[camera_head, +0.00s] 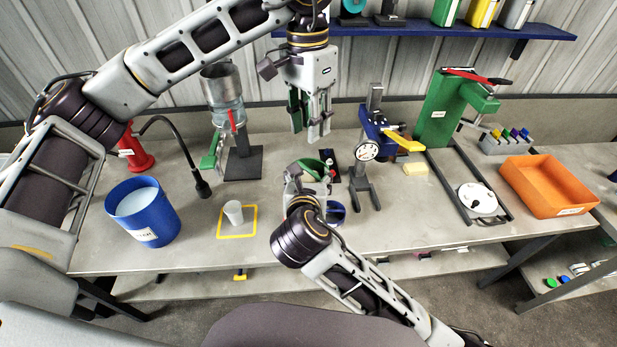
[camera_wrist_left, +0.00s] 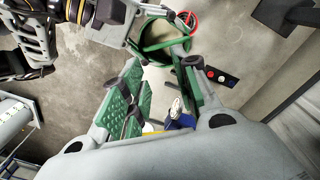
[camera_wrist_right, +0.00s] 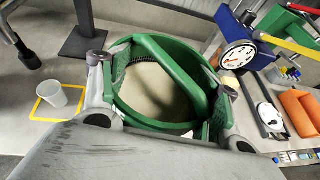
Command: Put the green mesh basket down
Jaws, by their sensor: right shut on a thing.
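The green mesh basket (camera_head: 308,170) is at the middle of the bench, partly hidden behind my right gripper (camera_head: 305,190). In the right wrist view the basket (camera_wrist_right: 203,75) shows a green rim and a pale beige inside, with a finger of my right gripper (camera_wrist_right: 165,100) at each side; the gripper is shut on it. I cannot tell whether its bottom touches the bench. My left gripper (camera_head: 311,125) hangs above and behind the basket, fingers apart and empty. The basket (camera_wrist_left: 150,45) also shows beyond the fingers of my left gripper (camera_wrist_left: 160,95) in the left wrist view.
A blue round thing (camera_head: 336,212) is partly hidden beside my right wrist. A white cup (camera_head: 233,212) stands in a yellow square outline (camera_head: 222,236), near a blue bucket (camera_head: 157,222). A blue dial device (camera_head: 370,150) stands right of the basket. An orange bin (camera_head: 545,187) is farther right.

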